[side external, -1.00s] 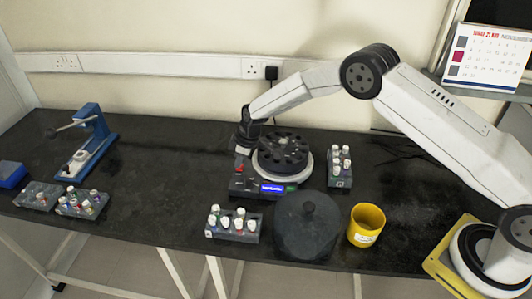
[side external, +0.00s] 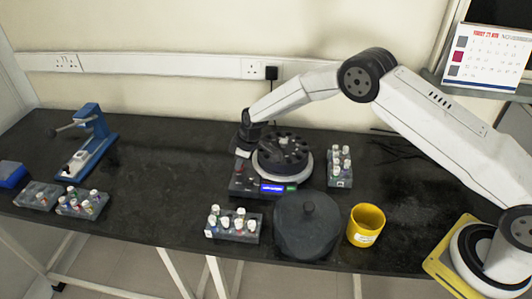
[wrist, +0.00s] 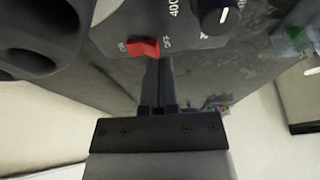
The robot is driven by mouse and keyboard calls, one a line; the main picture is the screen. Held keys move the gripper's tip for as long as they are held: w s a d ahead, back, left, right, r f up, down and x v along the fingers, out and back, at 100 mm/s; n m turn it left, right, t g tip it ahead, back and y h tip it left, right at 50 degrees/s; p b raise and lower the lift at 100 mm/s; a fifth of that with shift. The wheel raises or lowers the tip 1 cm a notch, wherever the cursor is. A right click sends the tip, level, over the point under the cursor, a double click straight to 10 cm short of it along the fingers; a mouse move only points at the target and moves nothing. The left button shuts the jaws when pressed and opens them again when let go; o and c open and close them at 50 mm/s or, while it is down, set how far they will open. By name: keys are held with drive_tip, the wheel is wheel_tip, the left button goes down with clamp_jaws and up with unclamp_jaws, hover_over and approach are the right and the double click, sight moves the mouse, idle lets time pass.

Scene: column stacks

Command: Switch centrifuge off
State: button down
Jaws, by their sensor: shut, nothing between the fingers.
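The centrifuge (side external: 283,168) stands on the dark bench with its round rotor uncovered. Its display (side external: 272,188) glows blue. In the wrist view, the red rocker switch (wrist: 143,48) sits on the grey front panel, with "ON" printed at its left and "OFF" at its right. My gripper (wrist: 159,62) is shut and empty. Its fingertips are at the right, OFF-side end of the switch; I cannot tell whether they touch it. In the side view, my gripper (side external: 243,152) is at the left of the rotor, above the panel's left part.
A dial knob (wrist: 218,15) is beside the switch. Vial racks stand in front (side external: 234,225) and at the right (side external: 340,166) of the centrifuge. A dark round lid (side external: 306,228) and a yellow cup (side external: 366,225) are near the front edge.

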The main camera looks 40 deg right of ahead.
sight(242, 172)
drive_tip(key=shift+f, duration=0.45)
idle(0.4)
drive_tip(key=shift+r, duration=2.55)
drive_tip(key=shift+s+d+r, duration=0.15)
drive_tip(key=shift+r, duration=0.05)
drive_tip(key=s+d+r+m, duration=0.3)
drive_tip(key=s+d+r, duration=0.1)
drive_tip(key=s, duration=0.6)
drive_tip(key=s+d+r+m+h, duration=0.1)
drive_tip(key=s+d+r+m, duration=0.2)
drive_tip(key=s, duration=0.8)
drive_tip(key=s+d+r+m+h, duration=0.1)
drive_tip(key=s+d+r+m, duration=0.2)
drive_tip(key=s, duration=0.8)
drive_tip(key=shift+d+r, duration=0.85)
drive_tip(key=shift+d, duration=0.25)
